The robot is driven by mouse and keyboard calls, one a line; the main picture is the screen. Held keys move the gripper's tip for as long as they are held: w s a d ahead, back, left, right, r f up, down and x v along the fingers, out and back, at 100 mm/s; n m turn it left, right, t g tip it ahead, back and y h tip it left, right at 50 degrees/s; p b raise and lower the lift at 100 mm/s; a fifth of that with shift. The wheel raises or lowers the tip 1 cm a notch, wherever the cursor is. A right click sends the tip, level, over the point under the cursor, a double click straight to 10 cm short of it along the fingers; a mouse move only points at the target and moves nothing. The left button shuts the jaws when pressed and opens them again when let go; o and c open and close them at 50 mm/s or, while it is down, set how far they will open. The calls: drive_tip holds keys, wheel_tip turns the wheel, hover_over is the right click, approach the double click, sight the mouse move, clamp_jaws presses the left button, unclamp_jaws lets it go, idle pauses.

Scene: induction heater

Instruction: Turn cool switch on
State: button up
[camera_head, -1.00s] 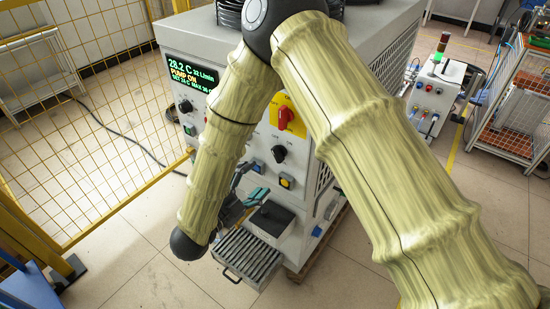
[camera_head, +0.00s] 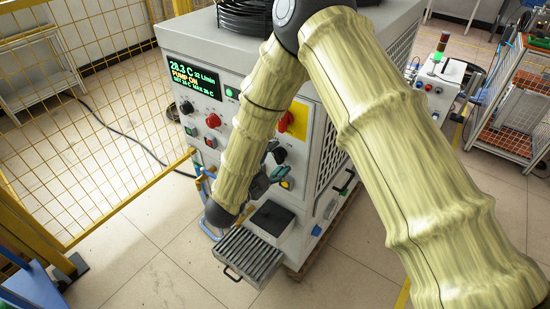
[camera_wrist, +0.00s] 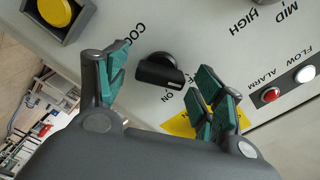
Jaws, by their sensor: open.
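In the wrist view a black rotary switch (camera_wrist: 160,72) sits on the light grey panel, beside printing that reads as COOL, with ON beside it. My gripper (camera_wrist: 164,68) is open, with teal-padded fingers on either side of the switch. A gap shows between the left finger and the switch; the right finger is closer, and contact cannot be told. In the head view my gripper (camera_head: 264,183) is low at the heater's front, partly behind my forearm. The cool switch cannot be made out there.
A yellow push button (camera_wrist: 55,10) and red (camera_wrist: 271,95) and white (camera_wrist: 305,74) lamps flank the switch. The heater's display (camera_head: 193,80) reads 28.3 C and PUMP ON. A slatted tray (camera_head: 247,256) juts out below. A yellow mesh fence (camera_head: 90,120) stands left.

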drive_tip(key=c, duration=1)
drive_tip(key=shift+f+m+b, duration=0.15)
drive_tip(key=shift+m+b, duration=0.15)
drive_tip(key=shift+b, duration=0.1)
drive_tip(key=m+b, duration=0.3)
drive_tip(key=shift+f+m, duration=0.15)
drive_tip(key=shift+m, duration=0.15)
drive_tip(key=shift+m+b, duration=1.75)
drive_tip(key=shift+m, duration=0.05)
drive_tip(key=shift+r, duration=0.2)
